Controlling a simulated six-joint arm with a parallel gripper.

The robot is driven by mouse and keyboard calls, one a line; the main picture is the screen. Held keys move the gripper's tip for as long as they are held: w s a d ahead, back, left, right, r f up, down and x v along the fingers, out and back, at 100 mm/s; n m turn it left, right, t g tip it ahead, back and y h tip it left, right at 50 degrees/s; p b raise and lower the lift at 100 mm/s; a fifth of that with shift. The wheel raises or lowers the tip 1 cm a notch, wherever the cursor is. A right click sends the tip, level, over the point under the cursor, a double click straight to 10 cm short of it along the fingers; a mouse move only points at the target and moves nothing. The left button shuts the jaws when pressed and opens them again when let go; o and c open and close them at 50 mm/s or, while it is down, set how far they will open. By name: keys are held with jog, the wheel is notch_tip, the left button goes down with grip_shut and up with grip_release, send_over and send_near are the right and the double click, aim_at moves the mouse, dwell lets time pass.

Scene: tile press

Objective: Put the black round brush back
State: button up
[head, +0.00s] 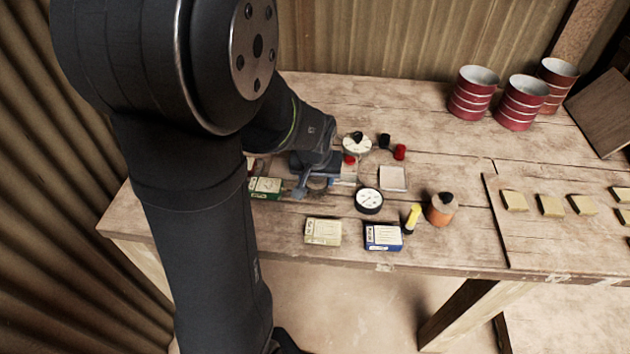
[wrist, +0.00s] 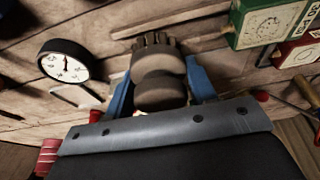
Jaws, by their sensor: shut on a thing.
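The black round brush (wrist: 158,78) is between the blue fingers of my gripper (wrist: 160,82) in the wrist view, with its rounded dark handle towards the camera and its bristles pointing away. My gripper is shut on it. In the head view my gripper (head: 317,186) is low over the left part of the workbench, and the brush (head: 319,183) shows only as a small dark shape between the fingers, partly hidden. I cannot tell whether the bristles touch the wood.
A green box (head: 265,187) is close left of my gripper; a black-rimmed dial (head: 368,201) is to its right. A cream box (head: 322,232), a blue-white box (head: 383,237) and an orange jar (head: 441,213) stand near the front edge. Red tins (head: 521,103) are far right.

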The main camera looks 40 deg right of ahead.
jog(key=shift+f, duration=1.15)
jog(key=o, duration=0.9)
jog(key=shift+f, duration=0.1)
jog(key=shift+o, duration=0.2)
jog(key=v, duration=1.2)
jog(key=x, duration=1.2)
jog(key=shift+r, duration=0.55)
